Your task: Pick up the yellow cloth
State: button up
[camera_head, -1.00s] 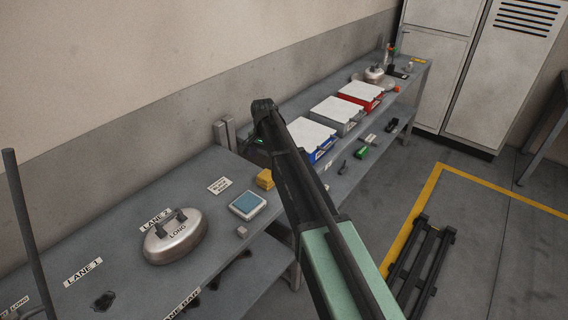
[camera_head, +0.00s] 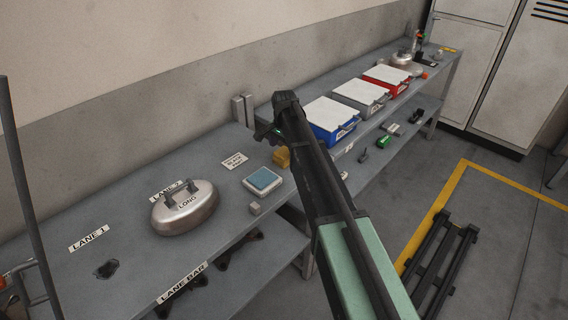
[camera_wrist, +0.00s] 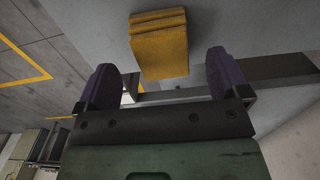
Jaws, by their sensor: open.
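The yellow cloth (camera_head: 281,157) is a small folded block near the front edge of the grey bench in the head view. In the wrist view the cloth (camera_wrist: 158,42) shows its folded layers at the top middle. My gripper (camera_wrist: 163,72) is open, its two purple fingers spread to either side of the cloth's near end in the picture. Nothing is held. In the head view my gripper (camera_head: 268,133) is above and just behind the cloth, partly hidden by my arm. I cannot tell the exact height gap.
A blue-topped box (camera_head: 262,180) and a small grey cube (camera_head: 255,208) lie left of the cloth. A label card (camera_head: 235,160) lies behind. Blue (camera_head: 333,120), grey and red bins stand to the right.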

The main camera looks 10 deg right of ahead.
aim_at(284, 152)
notch_tip(284, 152, down, 4)
jog(key=shift+r+b, duration=0.2)
jog(key=shift+b, duration=0.8)
jog(key=shift+r, duration=0.3)
jog(key=c, duration=1)
jog(key=shift+r+p, duration=0.1)
jog(key=shift+p, duration=0.25)
notch_tip(284, 152, up, 20)
jog(key=p, duration=1.9)
jog(key=shift+p, duration=0.4)
